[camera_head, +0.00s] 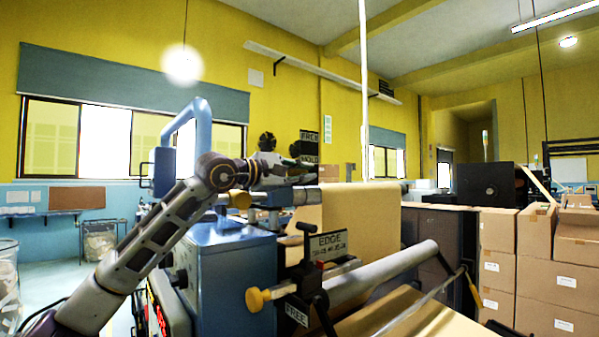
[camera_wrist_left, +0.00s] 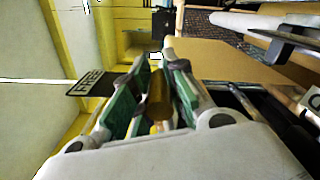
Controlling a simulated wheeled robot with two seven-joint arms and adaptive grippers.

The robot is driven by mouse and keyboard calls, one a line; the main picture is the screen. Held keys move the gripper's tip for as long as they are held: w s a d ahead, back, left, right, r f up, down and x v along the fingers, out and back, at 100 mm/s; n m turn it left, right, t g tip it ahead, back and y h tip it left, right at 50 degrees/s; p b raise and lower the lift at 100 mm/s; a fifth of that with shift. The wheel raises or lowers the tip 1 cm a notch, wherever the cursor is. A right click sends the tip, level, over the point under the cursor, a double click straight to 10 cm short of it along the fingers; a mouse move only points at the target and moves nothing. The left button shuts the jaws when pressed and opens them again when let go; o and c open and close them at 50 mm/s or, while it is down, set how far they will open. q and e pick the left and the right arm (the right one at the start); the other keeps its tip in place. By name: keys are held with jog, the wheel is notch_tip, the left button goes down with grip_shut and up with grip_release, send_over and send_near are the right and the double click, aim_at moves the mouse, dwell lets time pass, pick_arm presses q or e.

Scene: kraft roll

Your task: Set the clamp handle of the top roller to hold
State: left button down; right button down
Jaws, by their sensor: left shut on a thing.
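My left gripper (camera_head: 297,172) reaches in from the left at the upper end of the machine, beside the black FREE plate (camera_head: 308,136) and the HOLD plate (camera_head: 305,159). In the left wrist view, its green-padded fingers (camera_wrist_left: 156,88) are shut on the amber knob of the clamp handle (camera_wrist_left: 158,100). The FREE plate (camera_wrist_left: 90,84) shows left of the fingers there. In the head view the gripper hides the handle, so its exact setting cannot be told. My right gripper is not in view.
A lower pale roller (camera_head: 385,272) has a yellow knob (camera_head: 254,299), its own FREE plate (camera_head: 297,313) and an EDGE sign (camera_head: 328,244). The blue machine housing (camera_head: 235,270) stands below my left arm. Cardboard boxes (camera_head: 515,270) are stacked at the right.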

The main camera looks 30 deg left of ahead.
pick_arm(q)
jog(key=shift+d+f+m, duration=0.1)
jog(key=shift+f+m, duration=0.6)
jog(key=shift+m, duration=0.1)
jog(key=shift+f, duration=0.1)
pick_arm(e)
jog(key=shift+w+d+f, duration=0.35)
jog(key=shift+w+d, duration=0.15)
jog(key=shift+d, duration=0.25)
pick_arm(q)
jog(key=c, duration=1.4)
grip_release()
jog(key=shift+s, duration=0.1)
jog(key=shift+o, duration=0.2)
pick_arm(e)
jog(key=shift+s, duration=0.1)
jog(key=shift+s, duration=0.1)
pick_arm(q)
jog(key=shift+s, duration=0.1)
jog(key=v, duration=1.1)
jog(key=shift+s, duration=0.3)
